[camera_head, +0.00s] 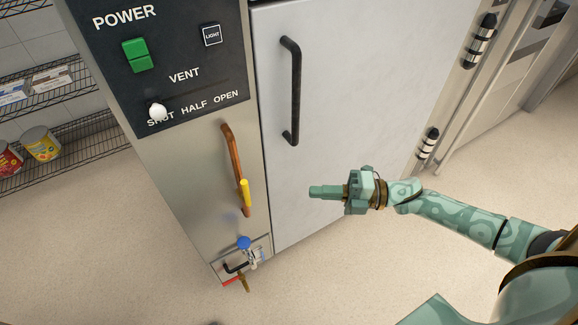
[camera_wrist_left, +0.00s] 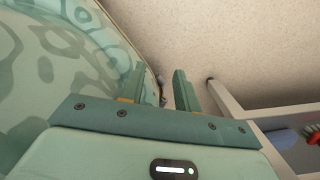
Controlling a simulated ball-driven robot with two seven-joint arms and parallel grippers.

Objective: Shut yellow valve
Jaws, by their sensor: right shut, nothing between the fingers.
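The yellow valve (camera_head: 245,192) is a small yellow lever on the lower part of a copper pipe (camera_head: 231,148) on the steel panel left of the white door. The lever lies roughly in line with the pipe. My right gripper (camera_head: 312,191) is shut and empty. It shows to the right of the lever, in front of the door and apart from the lever in the picture. My left gripper (camera_wrist_left: 158,70) shows only in the left wrist view, with its fingers apart and nothing between them.
The white door (camera_head: 345,90) has a black handle (camera_head: 295,90). Below the pipe are a blue knob (camera_head: 244,242) and a black lever (camera_head: 236,268). A control panel (camera_head: 185,95) is above. A wire shelf with cans (camera_head: 42,144) stands left. Floor in front is clear.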

